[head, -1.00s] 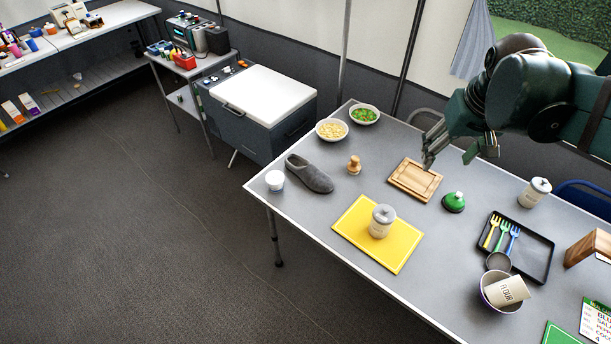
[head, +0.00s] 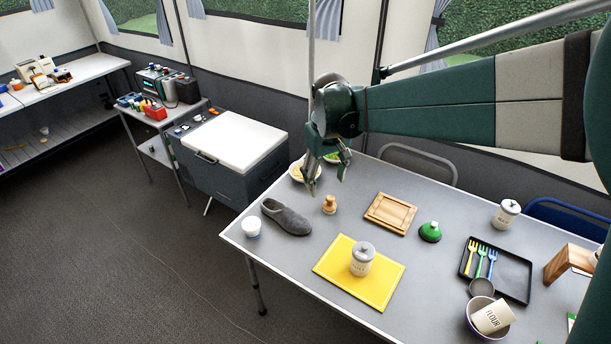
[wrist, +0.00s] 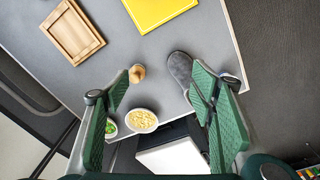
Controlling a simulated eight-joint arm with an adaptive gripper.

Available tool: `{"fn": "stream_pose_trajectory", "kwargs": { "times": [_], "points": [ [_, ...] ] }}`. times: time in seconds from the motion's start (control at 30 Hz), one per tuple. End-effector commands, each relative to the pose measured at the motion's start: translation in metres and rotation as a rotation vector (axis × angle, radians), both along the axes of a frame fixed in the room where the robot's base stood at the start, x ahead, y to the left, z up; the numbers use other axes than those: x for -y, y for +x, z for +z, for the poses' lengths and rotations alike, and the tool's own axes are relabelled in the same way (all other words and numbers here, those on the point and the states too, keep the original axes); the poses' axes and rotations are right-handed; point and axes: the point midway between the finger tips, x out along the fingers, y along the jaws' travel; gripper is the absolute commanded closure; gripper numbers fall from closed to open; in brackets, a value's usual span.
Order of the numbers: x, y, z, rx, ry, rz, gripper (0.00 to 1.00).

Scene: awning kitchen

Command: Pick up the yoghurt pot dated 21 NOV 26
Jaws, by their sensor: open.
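A small white pot (head: 253,227) stands upright at the left corner of the grey table (head: 222,233) in the head view, left of the grey slipper. It looks like a yoghurt pot; no date can be read on it. My gripper (head: 326,182) is open and empty, pointing down above the back left part of the table, in front of the bowls and to the right of the pot. In the wrist view my gripper's (wrist: 163,75) green fingers stand wide apart. The pot is mostly hidden behind the right finger there.
The grey slipper (head: 287,218) lies right beside the pot. A wooden stamp-like piece (head: 329,204), two bowls (wrist: 141,121), a wooden board (head: 391,213) and a yellow mat (head: 345,282) with a lidded jar (head: 362,260) are nearby. A white-topped chest (head: 235,143) stands behind.

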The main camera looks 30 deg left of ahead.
Motion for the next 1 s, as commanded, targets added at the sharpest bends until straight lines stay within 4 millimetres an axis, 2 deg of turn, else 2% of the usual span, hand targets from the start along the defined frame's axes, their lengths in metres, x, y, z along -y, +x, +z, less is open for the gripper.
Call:
{"fn": "stream_pose_trajectory", "kwargs": {
  "times": [0.03, 0.1, 0.37, 0.7, 0.83, 1.0],
  "points": [
    [-0.016, -0.004, -0.008, -0.006, -0.007, 0.021, 0.44],
    [-0.034, -0.009, -0.017, -0.015, -0.018, 0.045, 0.44],
    [-0.101, -0.034, -0.058, -0.047, -0.060, 0.143, 0.44],
    [-0.183, -0.081, -0.117, -0.085, -0.117, 0.267, 0.44],
    [-0.208, -0.100, -0.138, -0.098, -0.137, 0.307, 0.44],
    [-0.228, -0.117, -0.158, -0.109, -0.155, 0.342, 0.44]
  ]
}}
